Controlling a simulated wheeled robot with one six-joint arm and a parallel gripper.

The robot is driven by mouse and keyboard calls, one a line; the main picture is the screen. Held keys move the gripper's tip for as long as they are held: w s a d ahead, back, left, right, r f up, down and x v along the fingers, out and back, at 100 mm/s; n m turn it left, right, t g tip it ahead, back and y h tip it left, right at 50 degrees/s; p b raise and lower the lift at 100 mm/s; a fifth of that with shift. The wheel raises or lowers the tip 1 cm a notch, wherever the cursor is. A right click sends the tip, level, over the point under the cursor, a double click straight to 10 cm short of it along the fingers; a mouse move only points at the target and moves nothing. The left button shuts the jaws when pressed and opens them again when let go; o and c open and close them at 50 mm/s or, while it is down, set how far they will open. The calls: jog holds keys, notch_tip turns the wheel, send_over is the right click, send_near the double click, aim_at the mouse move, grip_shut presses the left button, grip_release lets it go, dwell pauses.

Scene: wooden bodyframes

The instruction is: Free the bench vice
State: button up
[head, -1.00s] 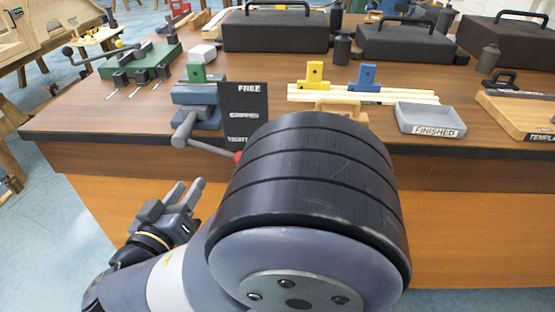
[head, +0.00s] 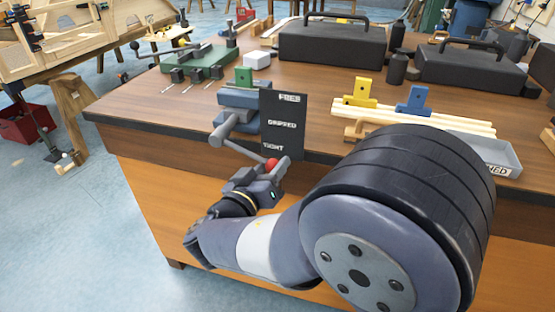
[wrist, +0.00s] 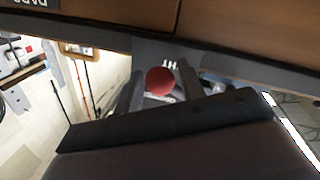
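The bench vice (head: 240,110) is blue-grey, at the front edge of the workbench, with a green block (head: 243,77) upright at its top. Its grey handle (head: 240,150) slants down to the right and ends in a red ball (head: 272,163), beside the lowest word, TIGHT, on a black sign (head: 284,125) reading FREE, GRIPPED, TIGHT. My gripper (head: 266,174) is at the red ball, below the sign. In the wrist view the red ball (wrist: 160,81) shows between my two spread fingers, with gaps at its sides. I cannot tell whether they touch it.
A green fixture (head: 200,62) stands behind the vice. Yellow (head: 360,92) and blue (head: 413,99) pieces stand by pale wooden strips, near a grey tray (head: 490,150). Black cases (head: 332,45) stand at the back. Open floor (head: 110,220) lies left of the bench.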

jog(key=shift+x, duration=1.3)
grip_shut()
